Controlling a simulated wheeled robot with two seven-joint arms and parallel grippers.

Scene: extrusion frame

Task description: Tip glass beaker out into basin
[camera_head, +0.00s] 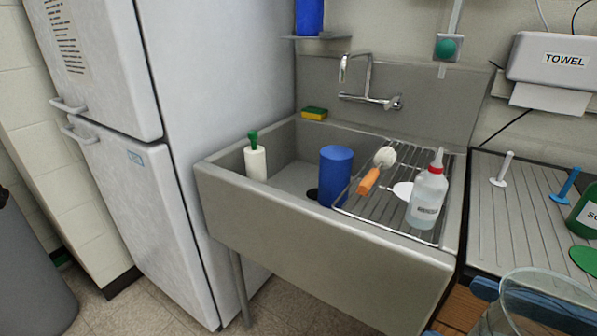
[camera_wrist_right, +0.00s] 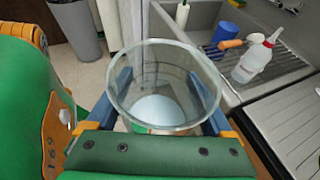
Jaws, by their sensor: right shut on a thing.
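The clear glass beaker (camera_head: 548,300) shows at the bottom right corner of the head view, partly cut off. It also shows in the wrist view (camera_wrist_right: 150,60), mouth facing the camera, with a pale whitish bottom or content inside; I cannot tell which. My right gripper (camera_wrist_right: 165,95) is shut on the beaker, one blue finger on each side. The basin is a grey sink (camera_head: 318,246) left of the beaker in the head view. The beaker is outside it, by the drainboard side. My left gripper is not in view.
In the sink stand a blue cylinder (camera_head: 336,172) and a white bottle with green top (camera_head: 255,162). A wire rack (camera_head: 372,205) holds a brush (camera_head: 369,181) and a red-tipped squeeze bottle (camera_head: 427,197). A faucet (camera_head: 369,98) overhangs the back. A ribbed drainboard (camera_head: 525,215) lies right.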

